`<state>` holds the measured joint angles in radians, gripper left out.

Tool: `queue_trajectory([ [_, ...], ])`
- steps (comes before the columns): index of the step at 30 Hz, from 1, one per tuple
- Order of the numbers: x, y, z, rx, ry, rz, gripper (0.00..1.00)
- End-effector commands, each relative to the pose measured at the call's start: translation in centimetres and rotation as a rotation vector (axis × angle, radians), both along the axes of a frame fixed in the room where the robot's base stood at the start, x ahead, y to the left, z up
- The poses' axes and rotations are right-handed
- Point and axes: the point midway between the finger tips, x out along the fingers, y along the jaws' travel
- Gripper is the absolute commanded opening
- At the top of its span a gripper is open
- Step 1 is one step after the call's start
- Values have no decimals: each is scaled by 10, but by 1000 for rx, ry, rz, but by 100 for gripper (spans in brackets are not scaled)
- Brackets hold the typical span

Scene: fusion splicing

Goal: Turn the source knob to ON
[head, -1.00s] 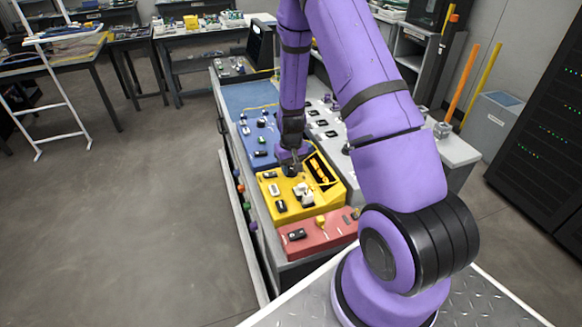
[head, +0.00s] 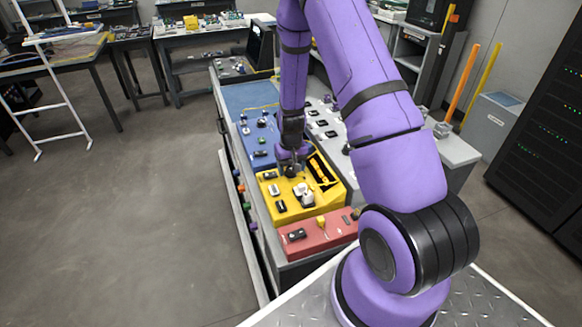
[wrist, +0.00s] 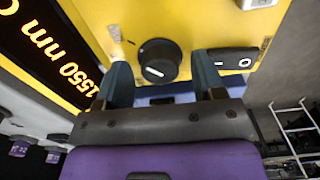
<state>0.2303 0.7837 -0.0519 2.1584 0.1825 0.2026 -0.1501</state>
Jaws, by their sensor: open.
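The source knob (wrist: 158,60) is round and black with a short white mark, set on the yellow panel (wrist: 110,20) in the wrist view. My gripper (wrist: 163,70) is open, with one finger on each side of the knob. I cannot tell whether the fingers touch it.
A black rocker switch (wrist: 233,61) marked with a dash and a circle sits just right of the right finger. A "1550 nm" display (wrist: 40,45) is at left. The blue panel (head: 250,97) lies beyond the yellow one, and the red panel (head: 315,240) is nearer.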

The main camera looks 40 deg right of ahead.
Motion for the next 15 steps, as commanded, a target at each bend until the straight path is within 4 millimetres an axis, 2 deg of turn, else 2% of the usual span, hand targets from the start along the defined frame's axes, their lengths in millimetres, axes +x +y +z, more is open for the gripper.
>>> queue_trajectory([
  [7, 1, 0, 15, -1, -3, 1, 63],
  [15, 1, 0, 61, -1, -4, 2, 63],
])
